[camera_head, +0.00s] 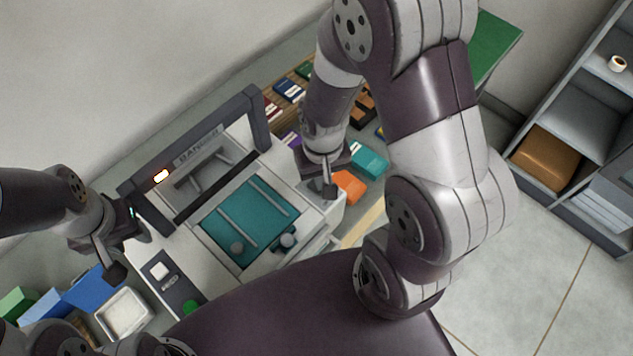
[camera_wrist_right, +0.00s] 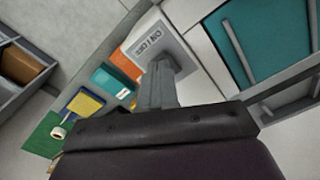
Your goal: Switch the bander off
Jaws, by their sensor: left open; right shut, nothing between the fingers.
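The bander (camera_head: 217,155) is a pale machine with a dark arch, a lit orange-white lamp (camera_head: 161,176) on the arch and a teal bed (camera_head: 250,220). In the right wrist view, a white panel (camera_wrist_right: 150,30) at its corner bears small dark marks that look like ON/OFF lettering. My right gripper (camera_head: 329,190) is shut and empty above that corner; its fingers (camera_wrist_right: 163,70) partly cover the panel. I cannot tell whether they touch it, and the switch's position is unclear. My left gripper (camera_head: 114,271) is open and empty at the machine's left side.
A white tray (camera_head: 124,312) and blue box (camera_head: 92,291) stand near my left gripper. Orange (camera_head: 350,184) and teal (camera_head: 369,159) items lie beyond my right gripper. A grey shelf (camera_head: 580,110) stands right.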

